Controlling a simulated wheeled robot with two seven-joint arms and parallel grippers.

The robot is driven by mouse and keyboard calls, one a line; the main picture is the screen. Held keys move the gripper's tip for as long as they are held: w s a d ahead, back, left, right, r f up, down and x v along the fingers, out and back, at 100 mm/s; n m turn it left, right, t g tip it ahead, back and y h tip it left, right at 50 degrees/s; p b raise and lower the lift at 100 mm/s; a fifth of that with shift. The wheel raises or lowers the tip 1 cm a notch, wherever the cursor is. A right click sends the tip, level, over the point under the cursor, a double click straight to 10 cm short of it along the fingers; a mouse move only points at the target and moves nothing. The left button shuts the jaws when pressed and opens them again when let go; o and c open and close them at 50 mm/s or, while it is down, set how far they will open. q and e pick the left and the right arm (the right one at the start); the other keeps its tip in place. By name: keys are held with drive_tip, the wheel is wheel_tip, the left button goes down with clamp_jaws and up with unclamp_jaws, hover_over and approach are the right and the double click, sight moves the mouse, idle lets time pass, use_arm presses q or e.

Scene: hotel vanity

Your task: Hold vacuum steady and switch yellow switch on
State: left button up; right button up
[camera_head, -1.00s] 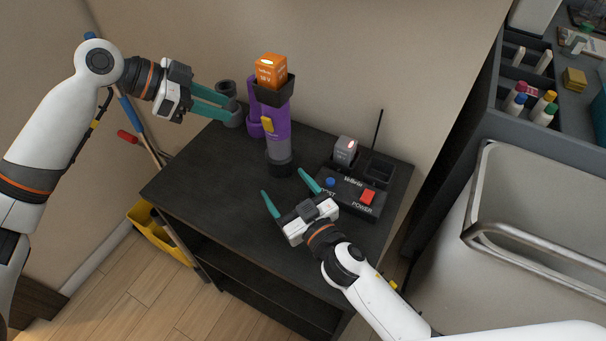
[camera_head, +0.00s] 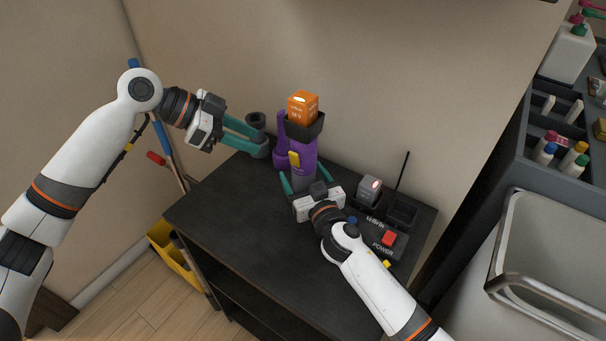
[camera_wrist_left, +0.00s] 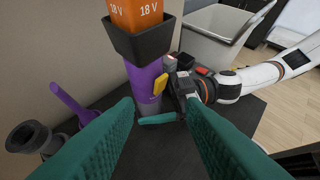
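The purple and grey vacuum (camera_head: 303,152) stands upright on the dark table, with an orange 18 V battery (camera_head: 303,107) in its black top. Its yellow switch (camera_head: 294,159) faces forward and also shows in the left wrist view (camera_wrist_left: 160,83). My right gripper (camera_head: 302,178) is at the vacuum's lower grey part, its fingers spread to either side; contact is unclear and the vacuum's base is hidden. My left gripper (camera_head: 250,138) is open and empty, left of the vacuum at mid height. In the left wrist view its teal fingers are wide apart, with the vacuum beyond them.
A grey cup-like attachment (camera_head: 257,122) stands behind my left fingers. A black box with a red POWER button (camera_head: 388,238), a grey battery (camera_head: 369,189) and an antenna sits right of my right gripper. The front-left of the table (camera_head: 225,205) is clear.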

drive_tip(key=shift+w+a, duration=0.15)
drive_tip(key=shift+w, duration=0.15)
drive_tip(key=shift+c, duration=0.6)
drive_tip(key=c, duration=1.2)
use_arm(q)
drive_tip(key=shift+c, duration=1)
use_arm(e)
drive_tip(key=shift+c, duration=0.3)
use_arm(q)
drive_tip(key=shift+s+r+m, duration=0.25)
drive_tip(key=shift+s+m, duration=0.05)
drive_tip(key=shift+m, duration=0.1)
drive_tip(key=c, duration=0.3)
drive_tip(key=s+r+m+y, duration=0.1)
drive_tip(key=m, duration=0.1)
drive_tip(key=s+a+m, duration=0.1)
drive_tip(key=s+m, duration=0.1)
drive_tip(key=s+a+r+m+y, duration=0.1)
drive_tip(key=m, duration=0.1)
drive_tip(key=shift+s+a+r+m+y, duration=0.1)
drive_tip(key=shift+s+r+m+y, duration=0.2)
drive_tip(key=shift+s+m, duration=0.1)
clamp_jaws()
